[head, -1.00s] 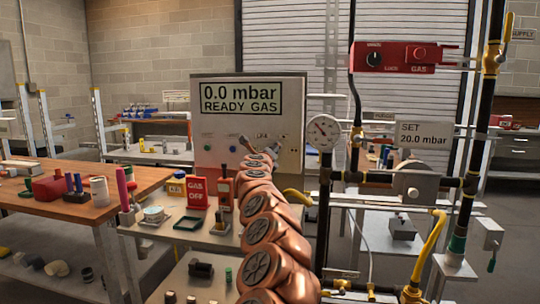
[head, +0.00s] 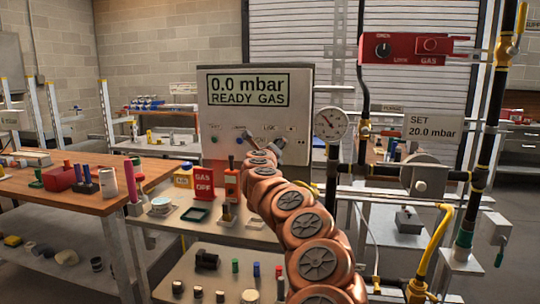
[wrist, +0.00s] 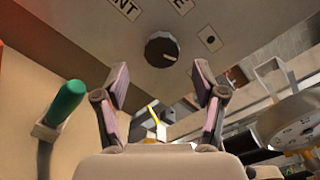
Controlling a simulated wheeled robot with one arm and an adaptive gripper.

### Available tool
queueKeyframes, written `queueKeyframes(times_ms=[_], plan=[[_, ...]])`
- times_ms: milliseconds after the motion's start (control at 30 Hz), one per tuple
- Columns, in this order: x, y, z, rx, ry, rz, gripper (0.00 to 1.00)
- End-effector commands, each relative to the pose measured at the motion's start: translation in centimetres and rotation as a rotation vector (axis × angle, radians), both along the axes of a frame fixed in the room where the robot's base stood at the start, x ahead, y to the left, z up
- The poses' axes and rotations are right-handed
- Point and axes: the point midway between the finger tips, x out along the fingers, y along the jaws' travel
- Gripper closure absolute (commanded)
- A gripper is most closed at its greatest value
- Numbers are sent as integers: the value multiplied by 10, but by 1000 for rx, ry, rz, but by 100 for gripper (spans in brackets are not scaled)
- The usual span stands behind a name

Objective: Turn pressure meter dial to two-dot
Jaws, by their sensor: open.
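The pressure meter (head: 300,90) is a pale upright box whose screen reads "0.0 mbar READY GAS". A round black dial (wrist: 161,48) with a white pointer mark shows on its panel in the wrist view. A one-dot label (wrist: 210,38) sits to the right of the dial.
A green handle (wrist: 68,100) is close on the left in the wrist view. A round gauge (head: 331,124) and black pipes stand to the right of the meter. A red gas box (head: 408,47) is above them.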

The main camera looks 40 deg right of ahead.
Motion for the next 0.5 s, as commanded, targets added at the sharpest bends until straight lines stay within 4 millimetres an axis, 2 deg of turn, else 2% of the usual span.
queueKeyframes(times_ms=[500], plan=[[-21,32,1,-1,-4,2,30]])
